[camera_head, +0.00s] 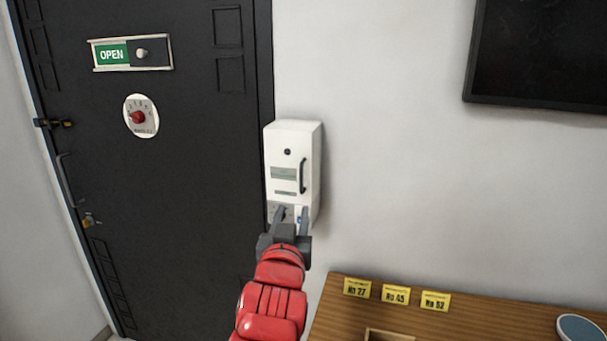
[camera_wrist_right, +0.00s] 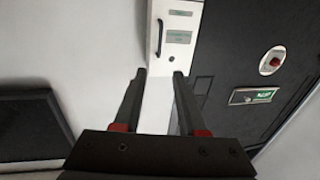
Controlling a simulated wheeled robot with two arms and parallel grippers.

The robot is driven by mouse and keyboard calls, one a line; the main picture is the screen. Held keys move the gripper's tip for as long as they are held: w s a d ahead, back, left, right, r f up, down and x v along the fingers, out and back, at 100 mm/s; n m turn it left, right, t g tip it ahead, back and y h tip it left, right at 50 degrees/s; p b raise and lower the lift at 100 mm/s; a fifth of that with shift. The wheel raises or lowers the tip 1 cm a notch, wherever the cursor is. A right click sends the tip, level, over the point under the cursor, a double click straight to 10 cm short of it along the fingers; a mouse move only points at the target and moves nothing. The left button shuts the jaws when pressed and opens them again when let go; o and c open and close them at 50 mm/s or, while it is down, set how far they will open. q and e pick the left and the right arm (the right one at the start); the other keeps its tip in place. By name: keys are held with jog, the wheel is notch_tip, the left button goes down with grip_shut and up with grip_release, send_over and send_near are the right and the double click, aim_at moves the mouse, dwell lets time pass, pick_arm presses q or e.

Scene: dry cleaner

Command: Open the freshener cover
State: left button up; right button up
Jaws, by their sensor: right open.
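The freshener is a white wall box with a closed front cover (camera_head: 285,163), mounted on the wall just right of the dark door. A dark vertical handle (camera_head: 302,176) sits on the right side of the cover. In the right wrist view the cover (camera_wrist_right: 178,30) and its handle (camera_wrist_right: 160,38) lie beyond the fingers. My right gripper (camera_head: 291,210) is open and empty in front of the lower part of the box, below the handle. The fingers partly hide the box's bottom. Whether they touch the box I cannot tell. My left gripper is not in view.
A dark door (camera_head: 185,200) with an OPEN sign (camera_head: 112,54) and a red-knobbed dial (camera_head: 141,116) stands left of the box. A wooden counter (camera_head: 460,325) with yellow number tags (camera_head: 396,294) is at lower right. A dark screen (camera_head: 540,50) hangs upper right. The wall between is bare.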

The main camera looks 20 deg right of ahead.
jog(key=p, duration=0.6)
send_near(301, 178)
jog(key=x, duration=0.7)
jog(key=shift+w+d+r, duration=0.1)
jog(key=shift+w+d, duration=0.1)
jog(key=shift+w, duration=0.1)
jog(key=shift+w+d, duration=0.15)
jog(key=shift+w, duration=0.4)
grip_shut()
